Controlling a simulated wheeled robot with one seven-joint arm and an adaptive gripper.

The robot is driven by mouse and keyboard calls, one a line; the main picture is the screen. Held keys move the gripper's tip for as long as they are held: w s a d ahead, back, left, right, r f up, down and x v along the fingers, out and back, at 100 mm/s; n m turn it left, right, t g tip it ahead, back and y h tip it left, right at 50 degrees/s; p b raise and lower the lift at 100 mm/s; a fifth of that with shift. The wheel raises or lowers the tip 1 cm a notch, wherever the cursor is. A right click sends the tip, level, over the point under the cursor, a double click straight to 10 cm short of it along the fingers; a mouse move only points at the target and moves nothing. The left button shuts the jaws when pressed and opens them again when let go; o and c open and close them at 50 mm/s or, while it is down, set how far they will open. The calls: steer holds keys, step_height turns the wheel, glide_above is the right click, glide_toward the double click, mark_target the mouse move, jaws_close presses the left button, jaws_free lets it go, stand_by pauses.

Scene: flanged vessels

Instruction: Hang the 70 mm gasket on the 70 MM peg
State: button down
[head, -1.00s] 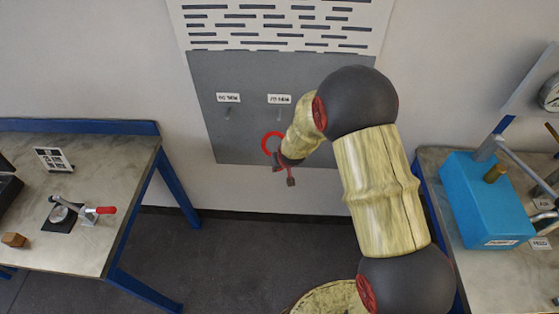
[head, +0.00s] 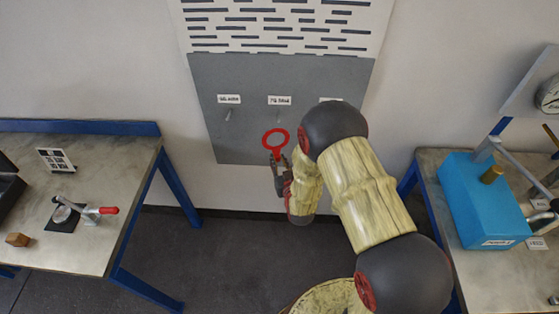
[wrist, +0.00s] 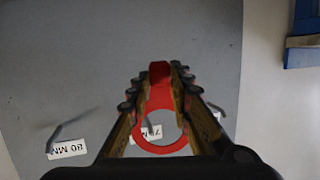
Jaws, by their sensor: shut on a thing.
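The red gasket (head: 275,151) is a flat ring with a tab. My gripper (head: 279,163) is shut on the tab and holds the ring upward, facing the grey board. The 70 MM peg (head: 279,115) sits under its label (head: 279,100) in the middle of the board. In the head view the ring is just below this peg. In the wrist view the gasket (wrist: 160,100) extends from my gripper (wrist: 160,73), and the 70 MM label (wrist: 153,132) shows partly through the ring. The gap in depth between ring and peg cannot be told.
Another peg (head: 229,115) is at left on the grey board (head: 240,150). An 80 MM label (wrist: 67,149) with its peg (wrist: 58,133) shows in the wrist view. Workbenches stand at left (head: 100,230) and right (head: 435,160). The floor between is clear.

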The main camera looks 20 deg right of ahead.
steer(key=shift+s+r+t, duration=0.5)
steer(key=shift+s+r, duration=0.1)
steer(key=shift+r, duration=0.15)
steer(key=w+d+f+b, duration=0.1)
steer(key=w+d, duration=0.2)
steer(key=w, duration=0.7)
steer(key=shift+d+f+b, duration=0.2)
steer(key=shift+f+b, duration=0.15)
steer(key=shift+b, duration=0.05)
stand_by(0.4)
steer(key=shift+w, duration=0.15)
stand_by(0.6)
steer(key=c, duration=1.5)
jaws_free()
steer(key=shift+c, duration=0.2)
steer(key=s+r, duration=0.2)
steer(key=s, duration=0.9)
steer(key=shift+s+r, duration=0.15)
steer(key=shift+s, duration=0.25)
